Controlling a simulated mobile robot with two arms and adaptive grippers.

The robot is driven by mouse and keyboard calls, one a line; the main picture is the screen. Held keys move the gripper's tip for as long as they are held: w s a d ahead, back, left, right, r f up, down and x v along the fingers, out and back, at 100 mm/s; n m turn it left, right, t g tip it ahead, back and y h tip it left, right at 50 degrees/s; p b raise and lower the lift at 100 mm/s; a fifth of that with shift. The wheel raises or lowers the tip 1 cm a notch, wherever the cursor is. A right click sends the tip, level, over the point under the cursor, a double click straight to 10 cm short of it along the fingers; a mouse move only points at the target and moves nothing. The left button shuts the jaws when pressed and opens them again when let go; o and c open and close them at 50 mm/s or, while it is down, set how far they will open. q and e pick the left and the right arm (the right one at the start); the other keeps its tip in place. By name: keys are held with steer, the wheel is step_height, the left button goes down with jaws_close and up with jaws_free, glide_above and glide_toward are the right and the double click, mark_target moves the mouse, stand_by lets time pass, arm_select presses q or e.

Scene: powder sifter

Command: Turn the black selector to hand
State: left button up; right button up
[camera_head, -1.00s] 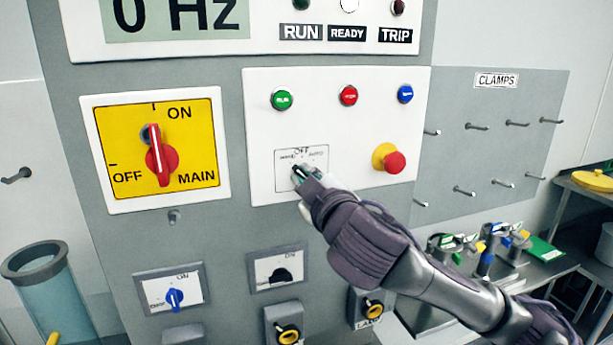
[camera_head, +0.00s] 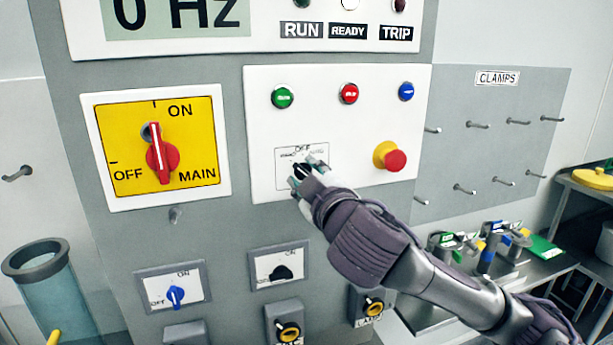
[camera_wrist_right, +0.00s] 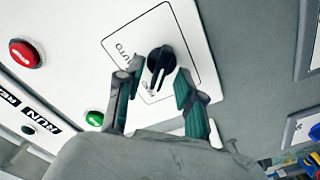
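The black selector (camera_head: 301,171) sits on a small square label plate marked HAND, OFF and AUTO (camera_head: 284,181), low on the white panel. In the right wrist view the selector (camera_wrist_right: 160,62) shows clearly, its narrow end near the HAND lettering. My right gripper (camera_head: 308,173) is at the selector. Its two fingers (camera_wrist_right: 160,91) are apart, one on each side of the knob, with a visible gap at least on the right finger's side. Contact of the left finger is hard to tell. The gripper hides part of the label. My left gripper is not in view.
Above are green (camera_head: 282,96), red (camera_head: 349,94) and blue (camera_head: 406,92) buttons. A red emergency knob (camera_head: 394,159) sticks out to the right. A yellow main switch (camera_head: 160,150) is left. Smaller switches (camera_head: 174,297) sit below. Pegs line the CLAMPS board (camera_head: 500,140).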

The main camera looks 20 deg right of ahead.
steer(key=s, duration=0.7)
steer(key=shift+s+d, duration=0.15)
steer(key=shift+s, duration=0.05)
